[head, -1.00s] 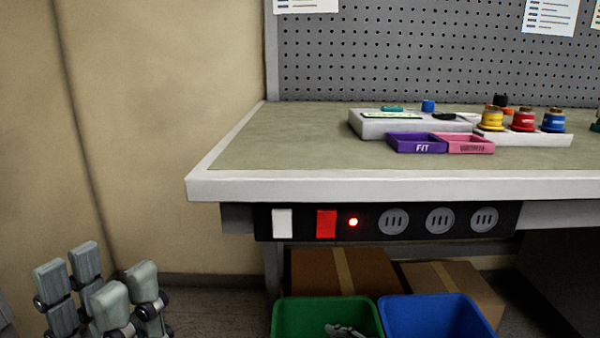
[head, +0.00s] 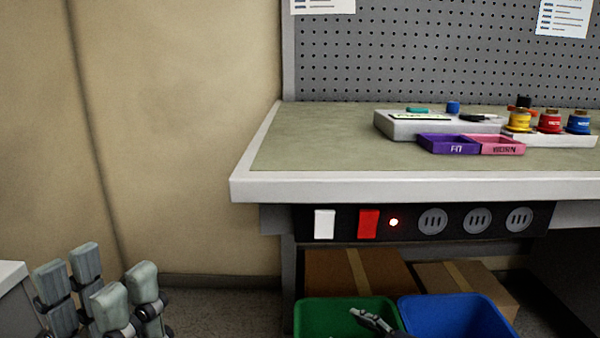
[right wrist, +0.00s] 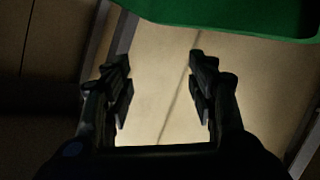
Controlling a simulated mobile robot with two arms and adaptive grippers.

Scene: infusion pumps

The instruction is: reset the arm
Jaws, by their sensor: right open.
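My left gripper (head: 98,282) shows at the bottom left of the head view. Its grey padded fingers point up and stand apart with nothing between them. My right gripper (head: 366,318) shows only in part at the bottom edge of the head view, in front of the green bin. In the right wrist view my right gripper (right wrist: 160,85) has its two dark fingers wide apart, with nothing between them.
A workbench (head: 400,187) holds a grey device (head: 395,125), a purple tray (head: 445,146), a pink tray (head: 500,146) and coloured spools. Below are a green bin (head: 312,318), a blue bin (head: 455,318) and cardboard boxes. A pale surface (head: 12,275) is at far left.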

